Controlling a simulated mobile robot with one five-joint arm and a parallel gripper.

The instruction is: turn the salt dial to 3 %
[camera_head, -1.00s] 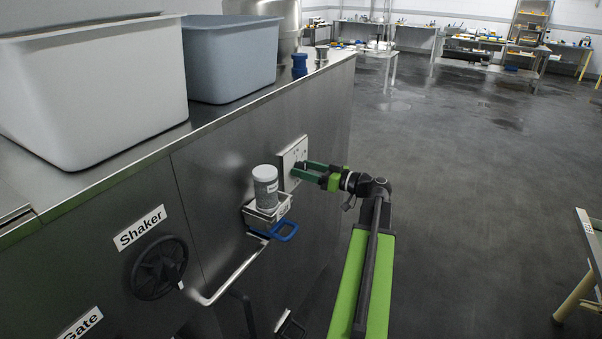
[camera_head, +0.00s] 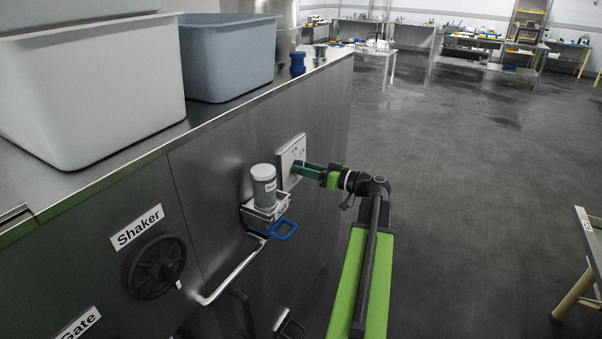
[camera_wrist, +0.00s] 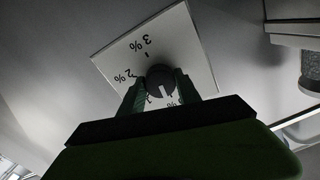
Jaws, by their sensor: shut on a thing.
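The salt dial (camera_wrist: 159,78) is a dark round knob on a white plate (camera_wrist: 192,46), which also shows on the steel panel in the head view (camera_head: 289,153). The plate reads 3 % at the upper part and 2 % at the left; a lower label is partly hidden. A white mark on the knob points down toward that lower label, away from 3 %. My gripper (camera_wrist: 160,86) has its green fingers closed on either side of the knob. In the head view my gripper (camera_head: 297,168) meets the plate from the right and hides the dial.
The Shaker handwheel (camera_head: 157,267) is further left. Two tubs stand on the counter above.

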